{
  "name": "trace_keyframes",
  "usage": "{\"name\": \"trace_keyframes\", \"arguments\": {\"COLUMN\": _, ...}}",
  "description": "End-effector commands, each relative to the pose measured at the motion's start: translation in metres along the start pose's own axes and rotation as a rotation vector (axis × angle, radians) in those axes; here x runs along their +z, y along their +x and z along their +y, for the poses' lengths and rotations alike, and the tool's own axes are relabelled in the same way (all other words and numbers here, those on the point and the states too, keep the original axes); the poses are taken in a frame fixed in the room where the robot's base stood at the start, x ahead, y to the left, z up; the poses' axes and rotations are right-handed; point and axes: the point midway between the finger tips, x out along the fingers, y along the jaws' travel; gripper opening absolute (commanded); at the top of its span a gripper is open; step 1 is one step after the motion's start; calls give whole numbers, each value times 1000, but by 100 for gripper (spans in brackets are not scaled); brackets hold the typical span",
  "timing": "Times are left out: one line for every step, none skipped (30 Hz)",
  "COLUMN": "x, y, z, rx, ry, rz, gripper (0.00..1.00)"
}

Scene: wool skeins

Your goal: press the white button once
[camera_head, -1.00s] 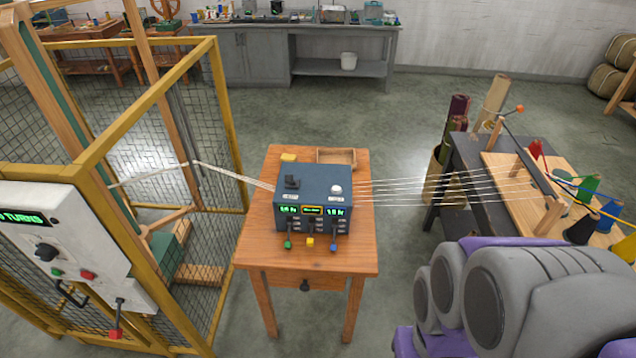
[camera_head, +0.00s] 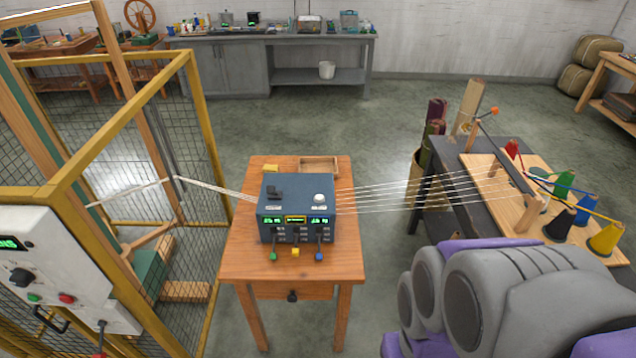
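The white button (camera_head: 319,197) is a round knob on the top right of a blue control box (camera_head: 285,193). A black switch stands on the top left of the same box. The box sits on a small wooden table (camera_head: 237,262) and has green displays and small green, yellow and blue levers on its front. My arm, grey and purple, fills the lower right corner, apart from the box. My gripper is not visible in this view.
White yarn strands (camera_head: 415,187) run from the box to a dark table (camera_head: 452,192) with coloured cones at right. A yellow mesh cage (camera_head: 205,135) with a white panel (camera_head: 60,265) stands at left. Open floor lies behind the wooden table.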

Motion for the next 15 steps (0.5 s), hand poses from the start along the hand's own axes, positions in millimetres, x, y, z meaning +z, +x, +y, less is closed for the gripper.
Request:
{"name": "trace_keyframes", "arguments": {"x": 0, "y": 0, "z": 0, "rx": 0, "ry": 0, "rz": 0, "gripper": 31}}
{"name": "trace_keyframes", "arguments": {"x": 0, "y": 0, "z": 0, "rx": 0, "ry": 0, "rz": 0, "gripper": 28}}
{"name": "trace_keyframes", "arguments": {"x": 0, "y": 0, "z": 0, "rx": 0, "ry": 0, "rz": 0, "gripper": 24}}
{"name": "trace_keyframes", "arguments": {"x": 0, "y": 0, "z": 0, "rx": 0, "ry": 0, "rz": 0, "gripper": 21}}
{"name": "trace_keyframes", "arguments": {"x": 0, "y": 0, "z": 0, "rx": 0, "ry": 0, "rz": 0, "gripper": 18}}
{"name": "trace_keyframes", "arguments": {"x": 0, "y": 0, "z": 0, "rx": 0, "ry": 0, "rz": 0, "gripper": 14}}
{"name": "trace_keyframes", "arguments": {"x": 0, "y": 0, "z": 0, "rx": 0, "ry": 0, "rz": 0, "gripper": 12}}
{"name": "trace_keyframes", "arguments": {"x": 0, "y": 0, "z": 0, "rx": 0, "ry": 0, "rz": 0, "gripper": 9}}
{"name": "trace_keyframes", "arguments": {"x": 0, "y": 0, "z": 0, "rx": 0, "ry": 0, "rz": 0, "gripper": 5}}
{"name": "trace_keyframes", "arguments": {"x": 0, "y": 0, "z": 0, "rx": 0, "ry": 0, "rz": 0, "gripper": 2}}
{"name": "trace_keyframes", "arguments": {"x": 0, "y": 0, "z": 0, "rx": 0, "ry": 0, "rz": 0, "gripper": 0}}
{"name": "trace_keyframes", "arguments": {"x": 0, "y": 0, "z": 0, "rx": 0, "ry": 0, "rz": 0, "gripper": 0}}
{"name": "trace_keyframes", "arguments": {"x": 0, "y": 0, "z": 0, "rx": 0, "ry": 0, "rz": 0, "gripper": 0}}
{"name": "trace_keyframes", "arguments": {"x": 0, "y": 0, "z": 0, "rx": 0, "ry": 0, "rz": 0, "gripper": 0}}
{"name": "trace_keyframes", "arguments": {"x": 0, "y": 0, "z": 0, "rx": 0, "ry": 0, "rz": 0, "gripper": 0}}
